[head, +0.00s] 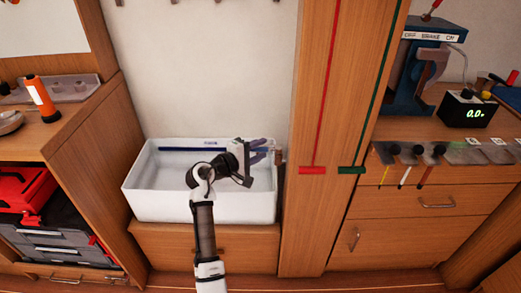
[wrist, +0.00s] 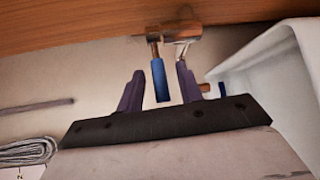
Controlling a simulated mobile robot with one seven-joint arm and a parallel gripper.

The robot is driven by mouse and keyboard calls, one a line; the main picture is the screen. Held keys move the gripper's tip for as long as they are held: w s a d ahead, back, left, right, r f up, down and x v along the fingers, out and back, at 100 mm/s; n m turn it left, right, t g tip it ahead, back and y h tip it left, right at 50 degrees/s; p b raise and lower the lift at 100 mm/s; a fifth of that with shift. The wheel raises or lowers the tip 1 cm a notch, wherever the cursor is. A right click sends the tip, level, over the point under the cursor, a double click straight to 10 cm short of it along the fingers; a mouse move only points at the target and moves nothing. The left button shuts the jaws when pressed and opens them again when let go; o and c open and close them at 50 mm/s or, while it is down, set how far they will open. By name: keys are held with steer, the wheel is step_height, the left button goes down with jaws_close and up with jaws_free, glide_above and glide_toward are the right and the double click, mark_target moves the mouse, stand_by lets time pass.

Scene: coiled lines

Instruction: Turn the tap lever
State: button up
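The tap (wrist: 178,32) sticks out from a wooden panel at the top of the wrist view, with a metal body. Its lever is a copper-coloured stem with a blue handle (wrist: 160,80). In the head view the tap (head: 279,157) shows only as a small brownish part on the wooden post, at the right end of the white basin. My gripper (wrist: 160,75) is open, with the blue handle between its two purple fingers and a visible gap on each side. In the head view my gripper (head: 264,149) points right over the basin; the lever cannot be made out there.
The white basin (head: 142,190) lies under my arm; its wall (wrist: 285,75) is close on the right in the wrist view. A wooden post (head: 312,230) with red and green lines stands right of the basin. A wooden side panel (head: 100,150) bounds it on the left.

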steer(key=b+v, duration=0.1)
steer(key=v, duration=1.2)
